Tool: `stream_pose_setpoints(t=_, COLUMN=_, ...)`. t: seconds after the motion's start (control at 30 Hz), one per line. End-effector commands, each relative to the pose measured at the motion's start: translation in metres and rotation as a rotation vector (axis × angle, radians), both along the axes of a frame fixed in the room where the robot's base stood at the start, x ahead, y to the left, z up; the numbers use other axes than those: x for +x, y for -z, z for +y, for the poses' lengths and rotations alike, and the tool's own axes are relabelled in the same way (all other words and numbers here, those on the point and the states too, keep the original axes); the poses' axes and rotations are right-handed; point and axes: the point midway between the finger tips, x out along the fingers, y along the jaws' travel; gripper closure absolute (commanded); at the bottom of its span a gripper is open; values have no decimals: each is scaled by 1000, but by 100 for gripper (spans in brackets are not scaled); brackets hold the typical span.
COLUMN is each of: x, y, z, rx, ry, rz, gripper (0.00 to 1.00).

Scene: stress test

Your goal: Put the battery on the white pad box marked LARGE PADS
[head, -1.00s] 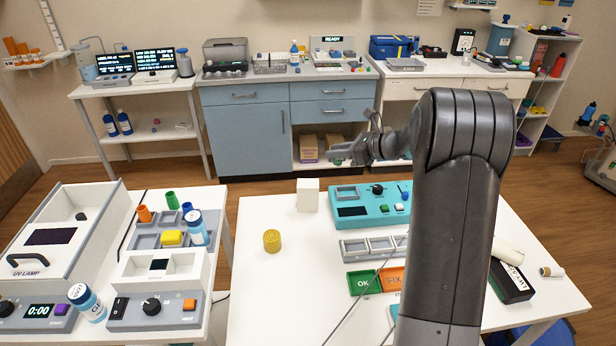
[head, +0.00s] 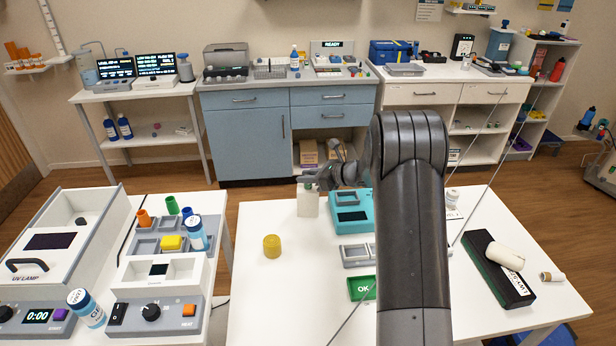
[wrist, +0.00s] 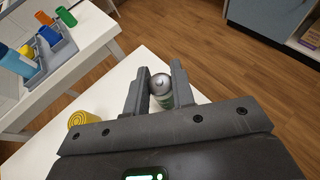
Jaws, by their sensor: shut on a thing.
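My gripper (wrist: 158,82) is shut on the battery (wrist: 161,90), a small cylinder with a grey metal top and a green and white body. In the head view my gripper (head: 308,181) is at the top of a plain white upright box (head: 308,205) at the table's back left. I cannot read any marking on this box, so I cannot tell if it is the pad box. Whether the battery touches it is also unclear. In the wrist view the battery's lower part is hidden by my gripper.
A yellow ribbed cylinder (head: 272,246) stands left of the white box. A teal device (head: 352,220) is close on its right. A green OK tile (head: 362,288) lies nearer. A long black box (head: 497,275) is at right. The table's front left is clear.

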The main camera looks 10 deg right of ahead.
Motion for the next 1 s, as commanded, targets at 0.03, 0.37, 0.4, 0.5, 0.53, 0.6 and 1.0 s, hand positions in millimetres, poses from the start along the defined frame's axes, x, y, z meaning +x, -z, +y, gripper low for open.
stream_pose_setpoints(t=0.03, x=0, y=0, z=0, rx=0, ry=0, rz=0, gripper=100)
stream_pose_setpoints(t=0.37, x=0, y=3, z=-1, rx=0, ry=1, rz=0, gripper=67)
stream_pose_setpoints(t=0.4, x=0, y=3, z=-1, rx=0, ry=1, rz=0, gripper=63)
stream_pose_setpoints(t=0.5, x=0, y=2, z=-1, rx=0, ry=1, rz=0, gripper=56)
stream_pose_setpoints(t=0.53, x=0, y=2, z=-1, rx=0, ry=1, rz=0, gripper=56)
stream_pose_setpoints(t=0.6, x=0, y=2, z=-1, rx=0, ry=1, rz=0, gripper=56)
stream_pose_setpoints(t=1.0, x=-15, y=-13, z=-25, rx=-1, ry=5, rz=-1, gripper=56)
